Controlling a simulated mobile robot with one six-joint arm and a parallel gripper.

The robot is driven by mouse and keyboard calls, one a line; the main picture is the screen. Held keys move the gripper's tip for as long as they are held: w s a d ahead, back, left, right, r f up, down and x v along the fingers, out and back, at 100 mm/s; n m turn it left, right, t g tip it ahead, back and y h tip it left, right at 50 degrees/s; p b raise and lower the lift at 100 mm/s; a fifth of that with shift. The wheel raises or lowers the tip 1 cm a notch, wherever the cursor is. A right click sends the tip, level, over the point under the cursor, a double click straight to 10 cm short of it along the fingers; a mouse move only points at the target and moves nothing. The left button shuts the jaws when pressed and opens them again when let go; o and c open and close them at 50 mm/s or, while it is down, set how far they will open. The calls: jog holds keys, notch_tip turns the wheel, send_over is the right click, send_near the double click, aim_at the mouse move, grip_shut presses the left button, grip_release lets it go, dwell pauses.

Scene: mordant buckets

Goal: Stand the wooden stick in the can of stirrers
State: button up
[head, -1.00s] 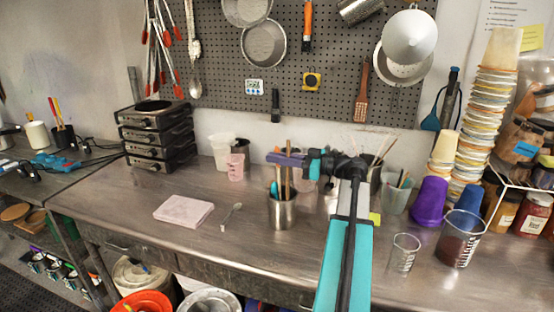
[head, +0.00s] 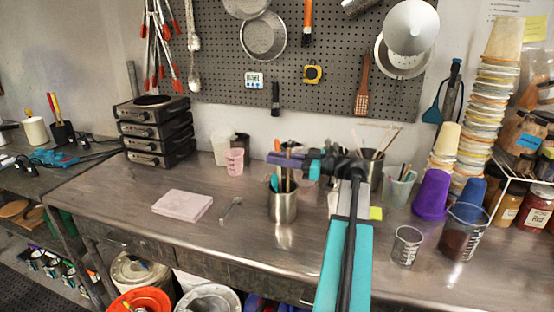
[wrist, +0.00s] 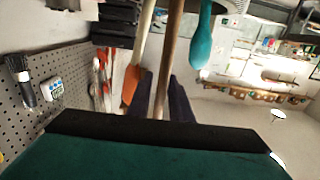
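The can of stirrers (head: 284,208) is a shiny metal can upright on the steel bench in the head view. A teal-headed stirrer (head: 274,182) and other thin sticks stand in it. My gripper (head: 284,160) is just above the can's rim, its purple fingers level. It is shut on the wooden stick (head: 289,178), which is upright with its lower part at or inside the can's mouth; its lower end is hidden. In the wrist view the wooden stick (wrist: 169,60) runs between the dark fingers, with the teal stirrer (wrist: 201,40) beside it.
Pink cup (head: 234,162) and clear containers stand behind left. A pink slab (head: 182,205) and small spoon (head: 230,209) lie left. Behind right are a can of tools (head: 370,170) and a cup of stirrers (head: 398,189); a glass beaker (head: 407,246) stands right. The front-left bench is clear.

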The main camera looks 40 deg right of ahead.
aim_at(277, 149)
jog(key=shift+o, duration=0.8)
jog(key=shift+r, duration=0.15)
jog(key=shift+r+b, duration=0.5)
jog(key=shift+r, duration=0.9)
jog(key=shift+s+a+r, duration=0.15)
jog(key=shift+r, duration=0.05)
jog(key=s+a+r+b, duration=0.1)
jog(key=s+a+b, duration=0.2)
jog(key=s+a, duration=0.6)
jog(key=shift+s+a+r, duration=0.2)
jog(key=shift+s+r, duration=0.05)
jog(key=shift+s, duration=1.5)
